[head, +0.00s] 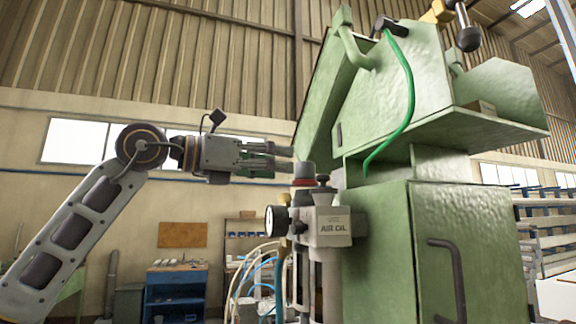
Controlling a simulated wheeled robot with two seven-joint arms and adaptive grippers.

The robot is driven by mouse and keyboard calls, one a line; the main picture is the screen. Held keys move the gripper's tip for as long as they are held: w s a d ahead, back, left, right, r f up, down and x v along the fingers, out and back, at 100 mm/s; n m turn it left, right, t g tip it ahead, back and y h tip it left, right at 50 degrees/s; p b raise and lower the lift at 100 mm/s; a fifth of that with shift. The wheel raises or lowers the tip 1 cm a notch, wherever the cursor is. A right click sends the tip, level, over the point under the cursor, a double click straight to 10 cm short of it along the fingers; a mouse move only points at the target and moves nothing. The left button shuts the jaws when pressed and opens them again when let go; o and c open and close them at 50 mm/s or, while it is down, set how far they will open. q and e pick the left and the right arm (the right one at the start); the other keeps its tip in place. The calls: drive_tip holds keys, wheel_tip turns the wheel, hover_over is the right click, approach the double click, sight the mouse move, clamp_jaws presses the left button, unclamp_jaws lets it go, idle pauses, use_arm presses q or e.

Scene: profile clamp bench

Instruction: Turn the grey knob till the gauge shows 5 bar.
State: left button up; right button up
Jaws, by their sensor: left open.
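The grey knob (304,169) tops the air unit, with a red ring under it. The gauge (276,219) sits lower on the left side of the unit. Its dial faces left and is seen at a steep angle, so I cannot read the pressure. My left gripper (283,161) is open, with its fingers pointing right. In the picture its fingertips are just left of the knob, at about its height; I cannot tell whether they touch it. Nothing shows between the fingers. My right gripper is not in view.
The air unit's block, marked "AIR OIL" (332,227), is beside the large green machine (384,245). A green hose (405,105) hangs down the machine. Blue and white hoses (255,275) hang left of the unit. A blue cabinet (175,292) stands farther back.

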use_arm(q)
drive_tip(key=shift+v, duration=2.2)
